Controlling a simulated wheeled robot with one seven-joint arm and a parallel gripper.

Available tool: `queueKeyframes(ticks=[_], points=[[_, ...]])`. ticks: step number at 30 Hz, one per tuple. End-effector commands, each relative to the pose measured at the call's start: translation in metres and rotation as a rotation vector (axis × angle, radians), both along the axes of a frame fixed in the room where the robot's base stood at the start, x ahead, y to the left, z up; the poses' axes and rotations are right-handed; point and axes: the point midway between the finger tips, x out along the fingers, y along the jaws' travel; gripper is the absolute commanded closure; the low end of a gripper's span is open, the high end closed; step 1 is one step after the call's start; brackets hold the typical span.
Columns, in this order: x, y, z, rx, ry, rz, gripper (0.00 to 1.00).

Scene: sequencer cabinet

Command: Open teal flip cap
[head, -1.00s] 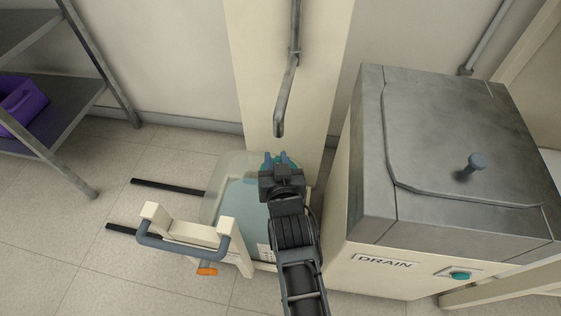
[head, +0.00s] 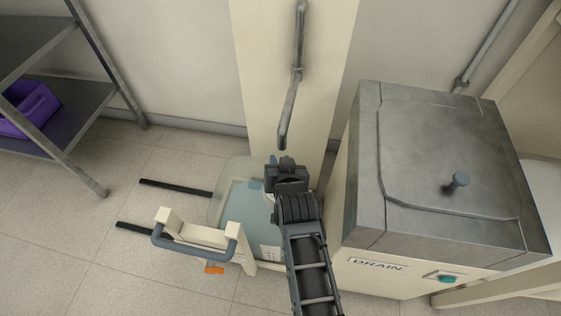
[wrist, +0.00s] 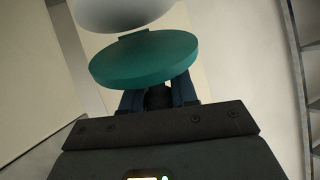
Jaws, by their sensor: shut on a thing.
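The teal flip cap (wrist: 143,60) is a round disc in the wrist view, seen at a slant just beyond my fingers. My gripper (wrist: 158,98) has its blue-grey fingers closed at the cap's near edge. A pale rounded form (wrist: 122,12) shows directly behind the cap; I cannot tell whether they touch or how far the cap is lifted. In the head view, my gripper (head: 274,162) is over the right part of a translucent, blue-tinted container (head: 232,195), and it hides the cap there.
The container sits on a cart with a grey handle (head: 195,255) and black forks (head: 175,187). A grey pipe (head: 290,105) hangs close above my gripper. The DRAIN cabinet (head: 440,180) stands close on the right. A shelf with a purple bin (head: 30,108) is at left.

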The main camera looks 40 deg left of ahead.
Motion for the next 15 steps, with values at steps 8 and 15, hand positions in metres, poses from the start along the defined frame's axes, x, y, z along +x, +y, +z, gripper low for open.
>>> queueKeyframes(ticks=[8, 15], points=[[0.0003, -0.0003, -0.0003, 0.000, 0.000, -0.001, 0.57], [0.0001, -0.0001, 0.0000, 0.001, -0.001, 0.000, 0.47]])
